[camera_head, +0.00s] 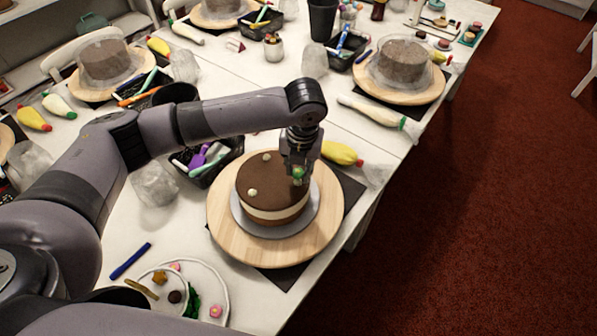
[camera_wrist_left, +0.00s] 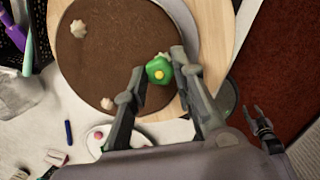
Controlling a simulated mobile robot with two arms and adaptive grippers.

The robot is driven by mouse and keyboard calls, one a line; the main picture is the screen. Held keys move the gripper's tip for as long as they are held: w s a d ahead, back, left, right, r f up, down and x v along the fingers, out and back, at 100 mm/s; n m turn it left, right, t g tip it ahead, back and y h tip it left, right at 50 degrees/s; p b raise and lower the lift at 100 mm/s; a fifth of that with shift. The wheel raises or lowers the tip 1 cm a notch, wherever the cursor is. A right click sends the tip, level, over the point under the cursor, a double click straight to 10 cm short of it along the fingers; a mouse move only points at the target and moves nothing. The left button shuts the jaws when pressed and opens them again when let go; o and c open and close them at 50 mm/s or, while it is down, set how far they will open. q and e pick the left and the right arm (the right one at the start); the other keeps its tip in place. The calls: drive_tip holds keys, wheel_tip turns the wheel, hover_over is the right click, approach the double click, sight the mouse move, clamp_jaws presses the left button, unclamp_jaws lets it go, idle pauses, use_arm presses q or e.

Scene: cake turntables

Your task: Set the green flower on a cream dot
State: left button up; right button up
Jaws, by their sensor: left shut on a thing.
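My left gripper (camera_head: 298,158) is shut on the green flower (camera_head: 298,173), which has a yellow centre in the left wrist view (camera_wrist_left: 159,70). It holds the flower over the right part of the brown cake top (camera_head: 270,177). Two cream dots show on the cake, one at the front left (camera_head: 253,192) and one at the back (camera_head: 266,157). In the left wrist view a pale bit (camera_wrist_left: 164,56) shows right beside the flower, perhaps a third dot partly hidden. I cannot tell whether the flower touches it. My right gripper (camera_wrist_left: 252,109) appears open and empty at the right.
The cake stands on a grey board on a round wooden turntable (camera_head: 222,231). A white plate (camera_head: 222,283) with several decorations lies at the front left. A black basket of tools (camera_head: 225,160), a yellow piping bag (camera_head: 341,153) and a blue pen (camera_head: 130,261) lie around it.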

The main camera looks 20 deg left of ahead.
use_arm(q)
drive_tip(key=shift+f, duration=1.35)
drive_tip(key=shift+f, duration=0.1)
drive_tip(key=o, duration=0.7)
drive_tip(key=shift+o, duration=0.2)
drive_tip(key=shift+r, duration=0.45)
wheel_tip(320, 180, up, 11)
drive_tip(key=s+d+b, duration=0.1)
drive_tip(key=b, duration=0.1)
drive_tip(key=shift+s+r, duration=0.15)
